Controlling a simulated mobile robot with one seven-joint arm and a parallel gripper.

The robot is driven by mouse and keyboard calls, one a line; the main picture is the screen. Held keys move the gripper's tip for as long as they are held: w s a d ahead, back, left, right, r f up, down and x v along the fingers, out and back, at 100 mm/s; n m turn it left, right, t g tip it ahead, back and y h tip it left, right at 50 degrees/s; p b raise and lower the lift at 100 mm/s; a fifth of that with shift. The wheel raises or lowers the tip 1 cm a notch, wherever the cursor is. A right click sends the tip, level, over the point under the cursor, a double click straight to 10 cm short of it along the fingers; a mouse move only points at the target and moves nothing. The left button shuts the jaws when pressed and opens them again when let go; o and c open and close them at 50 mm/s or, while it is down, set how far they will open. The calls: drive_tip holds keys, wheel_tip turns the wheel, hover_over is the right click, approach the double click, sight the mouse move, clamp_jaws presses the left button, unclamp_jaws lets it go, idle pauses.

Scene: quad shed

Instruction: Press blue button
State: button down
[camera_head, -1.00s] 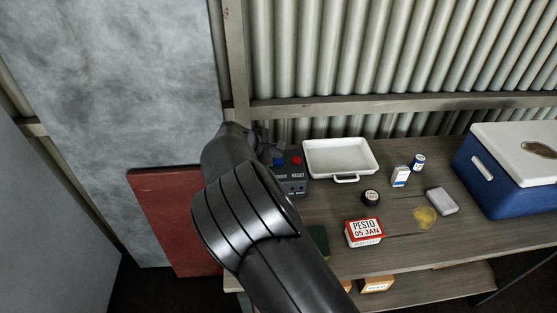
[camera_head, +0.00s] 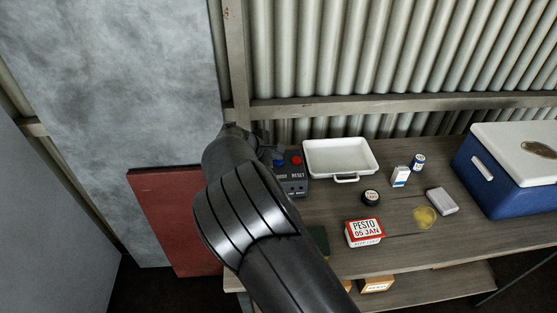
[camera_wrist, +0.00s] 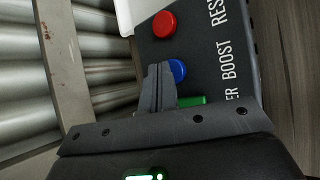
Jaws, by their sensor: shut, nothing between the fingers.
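The blue button (camera_wrist: 177,70) sits on a dark grey control box between a red button and a green button. In the wrist view it lies just beside my gripper's fingertips (camera_wrist: 158,72), partly covered by them. I cannot tell whether the fingers touch it. My gripper is shut and empty. In the head view the blue button (camera_head: 279,163) shows at the left of the control box (camera_head: 293,187), and my arm hides most of the gripper and the box's left part.
The red button (camera_wrist: 164,24) is labelled RESET; the green button (camera_wrist: 192,101) is partly hidden by my gripper. A white tray (camera_head: 345,178) stands right of the box. A pesto tin (camera_head: 364,233), small containers and a blue cooler (camera_head: 489,180) are farther right. A corrugated wall is behind.

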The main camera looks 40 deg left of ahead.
sight(276, 162)
drive_tip(key=shift+f, duration=0.3)
drive_tip(key=shift+r, duration=0.2)
idle(0.3)
drive_tip(key=shift+r, duration=0.55)
wheel_tip(276, 162, up, 6)
idle(0.6)
idle(0.3)
